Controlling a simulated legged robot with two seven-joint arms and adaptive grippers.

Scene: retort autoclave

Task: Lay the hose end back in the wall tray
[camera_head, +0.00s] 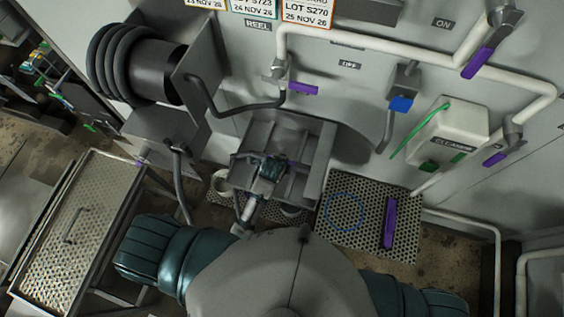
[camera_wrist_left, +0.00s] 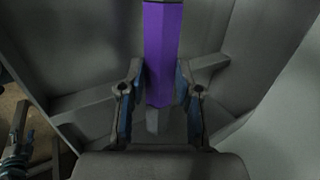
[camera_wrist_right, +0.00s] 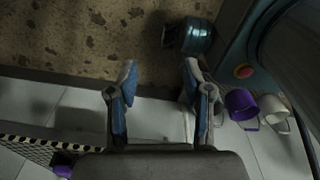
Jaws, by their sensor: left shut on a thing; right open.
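The grey wall tray (camera_head: 318,150) stands out from the wall in the middle of the head view, with raised walls and ribs. My left gripper (camera_head: 272,168) is over it and hides part of its inside. In the left wrist view, my left gripper (camera_wrist_left: 158,110) is shut on the purple hose end (camera_wrist_left: 168,50), which has a grey tip. Grey tray walls (camera_wrist_left: 245,50) surround it; I cannot tell whether it touches the tray. My right gripper (camera_wrist_right: 160,85) is open and empty above the floor in the right wrist view. It is hidden in the head view.
A hose reel (camera_head: 130,65) is at upper left. A purple-handled valve (camera_head: 303,88) and pipe sit above the tray. A perforated platform (camera_head: 345,235) with a purple bar (camera_head: 388,222) lies right. Purple (camera_wrist_right: 241,103) and white containers (camera_wrist_right: 274,108) are near my right gripper.

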